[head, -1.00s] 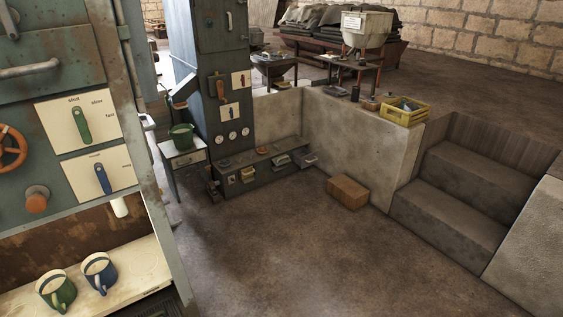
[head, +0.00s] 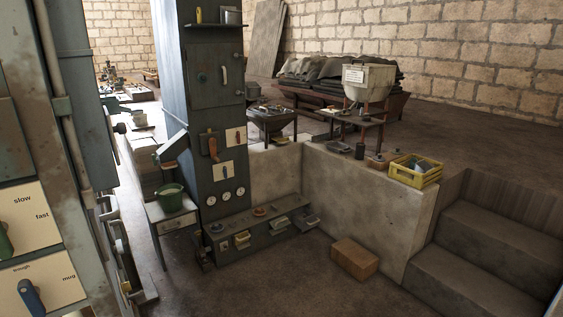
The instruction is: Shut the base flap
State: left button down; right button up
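A tall grey-blue machine cabinet (head: 212,130) stands left of the middle in the head view. A long low base (head: 262,238) runs along its foot to the right, with several small fittings on its front. At the right end of this base a grey panel (head: 310,222) sticks out and looks like an open flap; it is small, and I cannot tell its exact angle. Neither of my grippers is in view.
A green pot (head: 171,199) stands on a small table (head: 172,224) left of the cabinet. A cardboard-brown box (head: 354,259) lies on the floor by the low wall (head: 345,215). Steps (head: 480,245) rise at the right. A lever panel (head: 30,220) fills the near left. The middle floor is clear.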

aim_at(281, 221)
jog(key=i, duration=2.7)
jog(key=i+z, duration=0.2)
jog(key=i, duration=0.2)
jog(key=i+j+z, duration=0.15)
jog(key=i, duration=0.3)
jog(key=i+j+z, duration=0.2)
jog(key=i, duration=0.2)
